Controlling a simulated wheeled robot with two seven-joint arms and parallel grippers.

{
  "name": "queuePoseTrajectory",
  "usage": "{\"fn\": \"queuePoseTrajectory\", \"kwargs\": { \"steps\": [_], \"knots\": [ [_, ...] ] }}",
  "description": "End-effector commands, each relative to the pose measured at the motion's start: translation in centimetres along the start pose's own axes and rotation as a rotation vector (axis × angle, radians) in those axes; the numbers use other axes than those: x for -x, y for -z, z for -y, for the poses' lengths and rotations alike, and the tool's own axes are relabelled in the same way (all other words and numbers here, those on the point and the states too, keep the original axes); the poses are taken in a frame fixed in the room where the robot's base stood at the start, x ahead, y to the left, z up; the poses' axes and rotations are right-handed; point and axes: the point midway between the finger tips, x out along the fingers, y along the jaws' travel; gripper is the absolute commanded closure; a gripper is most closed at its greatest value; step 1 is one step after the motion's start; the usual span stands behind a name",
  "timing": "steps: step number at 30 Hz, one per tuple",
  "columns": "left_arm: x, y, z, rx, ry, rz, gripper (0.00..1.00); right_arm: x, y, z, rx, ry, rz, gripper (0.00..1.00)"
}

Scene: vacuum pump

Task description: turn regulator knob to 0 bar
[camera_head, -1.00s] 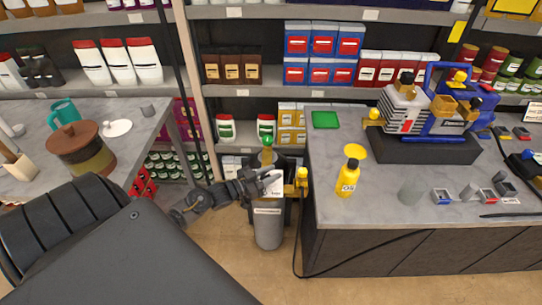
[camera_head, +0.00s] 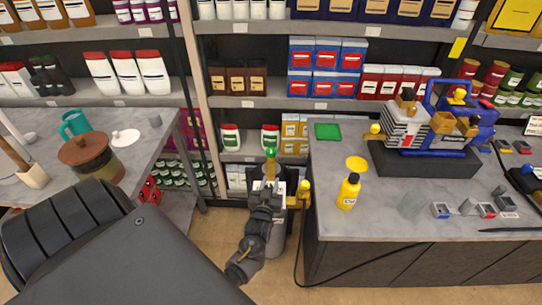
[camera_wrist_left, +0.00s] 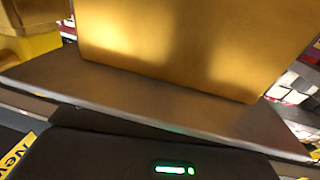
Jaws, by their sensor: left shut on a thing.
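The regulator unit stands on the floor by the left end of the right-hand workbench, with a grey canister (camera_head: 275,237) below. On its top is a brass-coloured knob (camera_head: 269,171) with a small green tip above it. The knob's gold surface (camera_wrist_left: 195,45) fills the upper wrist view. A yellow fitting (camera_head: 304,190) sits on the unit's right side. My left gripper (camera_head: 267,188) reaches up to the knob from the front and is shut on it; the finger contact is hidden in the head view. No pressure reading is legible. My right gripper is out of view.
The right-hand workbench (camera_head: 440,215) holds a yellow bottle (camera_head: 349,190), a green tray (camera_head: 328,131) and a blue pump (camera_head: 455,120). A black cable hangs along its front. Another table (camera_head: 147,135) with a pot stands at left. Stocked shelves are behind.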

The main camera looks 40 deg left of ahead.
Motion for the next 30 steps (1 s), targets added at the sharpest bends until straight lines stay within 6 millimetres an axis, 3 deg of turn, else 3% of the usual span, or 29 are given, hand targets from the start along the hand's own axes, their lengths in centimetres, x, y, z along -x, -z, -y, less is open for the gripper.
{"fn": "queuePoseTrajectory", "kwargs": {
  "steps": [10,26,27,30],
  "knots": [
    [0.06,-0.16,0.09,0.001,0.129,0.002,0.93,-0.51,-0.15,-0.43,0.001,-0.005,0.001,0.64],
    [0.04,-0.06,0.21,0.0,0.152,0.0,0.93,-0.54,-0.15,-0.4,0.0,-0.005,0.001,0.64],
    [0.04,-0.05,0.21,0.0,0.152,0.0,0.67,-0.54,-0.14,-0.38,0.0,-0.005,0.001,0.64],
    [0.03,-0.04,0.22,0.0,0.152,0.0,0.54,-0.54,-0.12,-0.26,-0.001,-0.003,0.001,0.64]
  ]
}}
